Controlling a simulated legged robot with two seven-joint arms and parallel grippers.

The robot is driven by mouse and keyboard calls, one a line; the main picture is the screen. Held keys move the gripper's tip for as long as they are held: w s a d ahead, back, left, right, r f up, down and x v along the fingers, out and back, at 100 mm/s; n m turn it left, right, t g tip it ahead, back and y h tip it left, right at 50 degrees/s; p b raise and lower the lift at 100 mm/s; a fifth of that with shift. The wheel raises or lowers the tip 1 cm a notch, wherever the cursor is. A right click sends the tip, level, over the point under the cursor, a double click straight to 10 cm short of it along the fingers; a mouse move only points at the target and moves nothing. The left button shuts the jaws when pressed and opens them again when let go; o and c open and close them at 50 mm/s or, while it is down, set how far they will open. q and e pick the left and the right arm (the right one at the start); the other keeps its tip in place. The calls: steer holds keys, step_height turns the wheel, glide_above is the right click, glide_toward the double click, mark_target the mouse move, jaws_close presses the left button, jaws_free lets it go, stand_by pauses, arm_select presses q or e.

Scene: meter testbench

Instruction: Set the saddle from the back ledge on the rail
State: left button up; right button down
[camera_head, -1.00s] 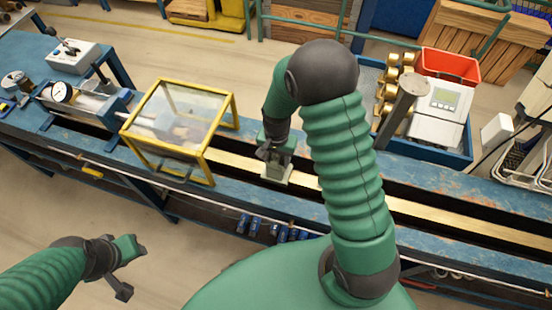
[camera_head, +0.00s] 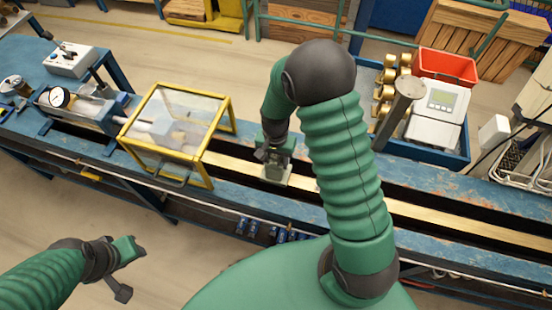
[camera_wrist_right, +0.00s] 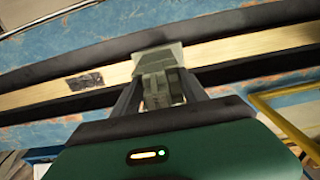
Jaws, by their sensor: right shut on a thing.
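The saddle (camera_head: 277,177) is a small grey-green block with a wider flat base. In the right wrist view the saddle (camera_wrist_right: 157,58) lies across the width of the brass-coloured rail (camera_wrist_right: 225,52). My right gripper (camera_head: 274,155) is shut on its upper part, with one finger on each side. The saddle looks upright at the rail (camera_head: 430,215), just right of the yellow-framed guard. I cannot tell whether its base bears fully on the rail. My left gripper (camera_head: 128,270) is open and empty, away from the bench at lower left.
The yellow-framed clear guard (camera_head: 180,135) stands over the rail close to the left of the saddle. A blue tray (camera_head: 425,153) with a white meter and brass parts sits behind at right. A dark patch (camera_wrist_right: 85,81) marks the rail. Rail to the right is clear.

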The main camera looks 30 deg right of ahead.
steer(key=shift+r, duration=0.1)
steer(key=shift+w+a+r, duration=0.1)
steer(key=shift+a+p, duration=0.1)
steer(key=shift+p, duration=0.25)
steer(key=shift+w, duration=0.1)
steer(key=shift+d, duration=0.25)
steer(key=shift+d+r, duration=0.1)
steer(key=shift+d, duration=0.3)
steer(key=shift+a, duration=0.1)
